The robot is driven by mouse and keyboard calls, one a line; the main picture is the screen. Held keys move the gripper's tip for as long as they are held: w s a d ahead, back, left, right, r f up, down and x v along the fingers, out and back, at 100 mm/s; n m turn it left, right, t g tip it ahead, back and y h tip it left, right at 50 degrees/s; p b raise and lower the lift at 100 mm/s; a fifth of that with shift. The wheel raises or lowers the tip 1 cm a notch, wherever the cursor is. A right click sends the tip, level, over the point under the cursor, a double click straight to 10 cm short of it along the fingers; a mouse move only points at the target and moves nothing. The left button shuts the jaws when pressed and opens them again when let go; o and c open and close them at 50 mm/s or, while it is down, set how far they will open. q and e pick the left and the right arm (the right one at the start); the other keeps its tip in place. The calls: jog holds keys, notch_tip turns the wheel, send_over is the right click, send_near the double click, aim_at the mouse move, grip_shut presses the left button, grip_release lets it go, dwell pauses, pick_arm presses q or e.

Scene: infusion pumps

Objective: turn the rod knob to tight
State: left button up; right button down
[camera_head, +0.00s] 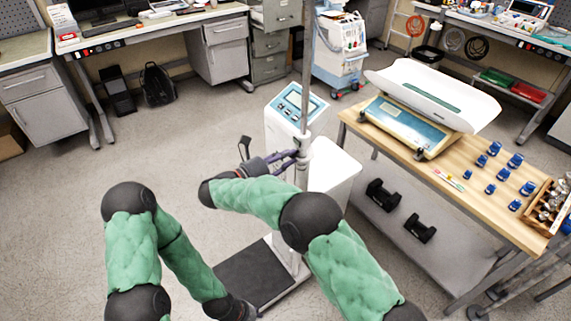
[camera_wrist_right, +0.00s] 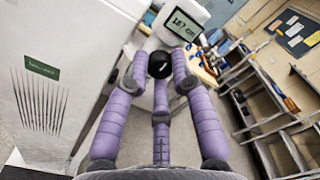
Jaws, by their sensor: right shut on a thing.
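The rod (camera_head: 306,90) is a thin grey upright pole that rises beside the white column scale with a blue display panel (camera_head: 297,104). A small black round knob (camera_wrist_right: 160,65) shows in the right wrist view, between the purple fingertips. My right gripper (camera_head: 297,158) reaches the rod from the left, and its fingers are closed around the knob, which they mostly hide in the head view. A white pointer mark shows on the knob's face.
The scale's black platform (camera_head: 254,274) lies on the floor below. A white cabinet (camera_wrist_right: 75,70) stands close left in the wrist view.

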jog(key=shift+f+m+b, duration=0.2)
jog(key=shift+m+b, duration=0.1)
jog(key=shift+s, duration=0.1)
jog(key=c, duration=1.1)
grip_release()
jog(key=shift+d, duration=0.15)
jog(key=shift+o, duration=0.2)
jog(key=shift+r, duration=0.1)
jog(key=v, duration=0.7)
jog(key=shift+a, duration=0.3)
jog(key=shift+s, duration=0.15)
